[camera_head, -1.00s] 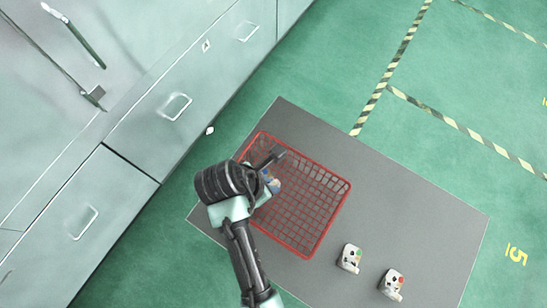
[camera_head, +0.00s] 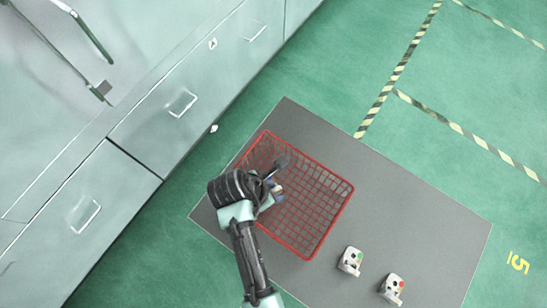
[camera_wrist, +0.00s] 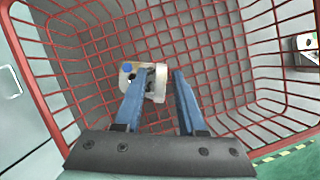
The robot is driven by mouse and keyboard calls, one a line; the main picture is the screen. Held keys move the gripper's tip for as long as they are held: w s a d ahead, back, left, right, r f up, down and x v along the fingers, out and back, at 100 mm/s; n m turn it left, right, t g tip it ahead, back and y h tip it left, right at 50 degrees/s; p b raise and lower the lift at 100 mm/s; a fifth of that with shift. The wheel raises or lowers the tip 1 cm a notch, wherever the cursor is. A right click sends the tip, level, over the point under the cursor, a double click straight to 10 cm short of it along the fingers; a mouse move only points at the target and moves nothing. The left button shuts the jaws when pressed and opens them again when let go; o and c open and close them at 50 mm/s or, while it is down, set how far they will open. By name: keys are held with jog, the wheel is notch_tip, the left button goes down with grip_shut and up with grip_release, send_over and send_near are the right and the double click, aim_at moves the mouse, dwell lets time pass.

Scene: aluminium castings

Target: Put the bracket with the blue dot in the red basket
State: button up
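The bracket with the blue dot (camera_wrist: 128,68) is a pale metal casting inside the red basket. My gripper (camera_wrist: 160,72) reaches into the basket, its two blue fingers spread around part of the bracket. The left finger overlaps the bracket in the picture, and a narrow gap shows between the bracket and the right finger. In the head view my gripper (camera_head: 277,182) is over the basket's left part and mostly hides the bracket. The red basket (camera_head: 329,212) is a wire mesh basket standing on a grey mat.
A bracket with a green dot (camera_head: 350,261) and one with a red dot (camera_head: 393,288) stand on the grey mat (camera_head: 420,225), right of the basket. Grey cabinets (camera_head: 150,125) with handles line the left. The mat's right part is clear.

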jog(key=shift+r, duration=0.15)
jog(key=v, duration=1.2)
jog(key=w+a+r+m+t+y, duration=0.15)
jog(key=w+r+m+t, duration=0.4)
jog(key=w+r, duration=0.55)
jog(key=w+a+r+m+t+y, duration=0.15)
jog(key=w+r+m+t, duration=0.55)
jog(key=r, duration=0.8)
notch_tip(320, 180, up, 17)
jog(key=w+d+m+t+y, duration=0.1)
jog(key=d+m+t, duration=0.2)
jog(key=m+t, duration=0.1)
jog(key=s+d+r+m+t, duration=0.1)
jog(key=s+r+m+t, duration=0.3)
jog(key=r, duration=0.6)
jog(key=s+d+r+m+t, duration=0.2)
jog(key=s+r, duration=0.4)
jog(key=r, duration=0.4)
jog(key=shift+s+d+r+m+t, duration=0.3)
jog(key=shift+m+t, duration=0.55)
jog(key=shift+t, duration=0.4)
jog(key=shift+f, duration=0.1)
